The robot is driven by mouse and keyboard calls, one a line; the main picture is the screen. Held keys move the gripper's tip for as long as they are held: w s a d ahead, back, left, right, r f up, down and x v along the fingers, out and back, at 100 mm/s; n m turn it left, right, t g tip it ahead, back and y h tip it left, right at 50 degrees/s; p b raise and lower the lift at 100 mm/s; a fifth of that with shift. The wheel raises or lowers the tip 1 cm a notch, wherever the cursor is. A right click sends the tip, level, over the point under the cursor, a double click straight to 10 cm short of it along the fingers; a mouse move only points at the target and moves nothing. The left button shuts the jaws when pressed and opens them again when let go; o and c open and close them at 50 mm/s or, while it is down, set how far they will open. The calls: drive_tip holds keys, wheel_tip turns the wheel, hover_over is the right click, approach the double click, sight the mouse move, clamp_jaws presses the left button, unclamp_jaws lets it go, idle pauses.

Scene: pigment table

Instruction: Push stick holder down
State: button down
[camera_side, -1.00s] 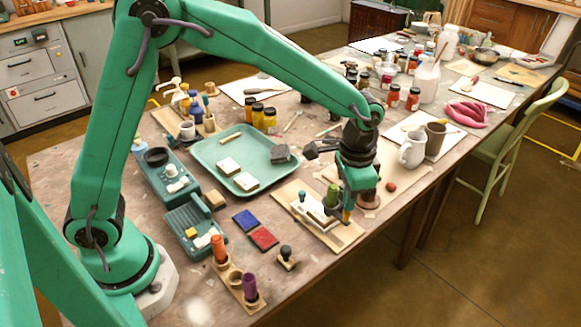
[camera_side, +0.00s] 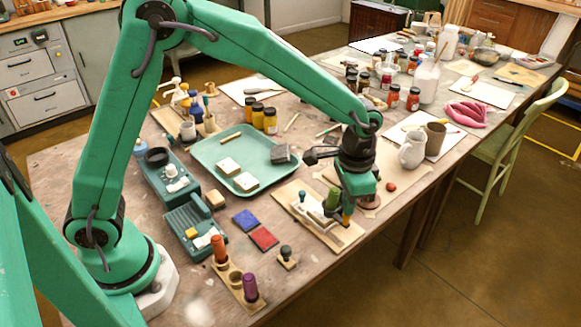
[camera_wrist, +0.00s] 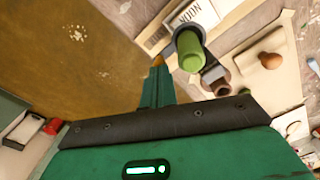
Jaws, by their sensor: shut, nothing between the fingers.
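My gripper (camera_side: 346,221) is shut and empty, its orange tip low over the right end of a wooden board (camera_side: 320,235). A green cylinder (camera_side: 331,202) stands on that board, just left of the fingers. In the wrist view the green cylinder (camera_wrist: 189,52) has a dark collar and is right of my orange gripper tip (camera_wrist: 158,60), with a small gap in the picture. A wooden holder (camera_side: 235,278) at the front carries an orange stick (camera_side: 219,248) and a purple stick (camera_side: 249,288). I cannot tell which one is the task's stick holder.
A dark-knobbed stamp (camera_side: 286,257), a red pad (camera_side: 263,238) and a blue pad (camera_side: 245,219) lie left of the board. A teal tray (camera_side: 212,150) is behind them. A white pitcher (camera_side: 411,152) stands to the right. The table's front edge is close.

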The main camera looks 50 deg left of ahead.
drive_tip(key=shift+r, duration=0.1)
drive_tip(key=shift+r, duration=3.4)
drive_tip(key=s+a+r+n+t, duration=0.3)
drive_tip(key=s+a+r, duration=0.5)
drive_tip(key=a, duration=0.2)
drive_tip(key=s+a+n+t, duration=0.2)
drive_tip(key=s+a, duration=0.5)
drive_tip(key=s, duration=0.4)
drive_tip(key=shift+s+a+r+n+t, duration=0.3)
drive_tip(key=shift+a+n, duration=0.1)
drive_tip(key=shift+n, duration=0.1)
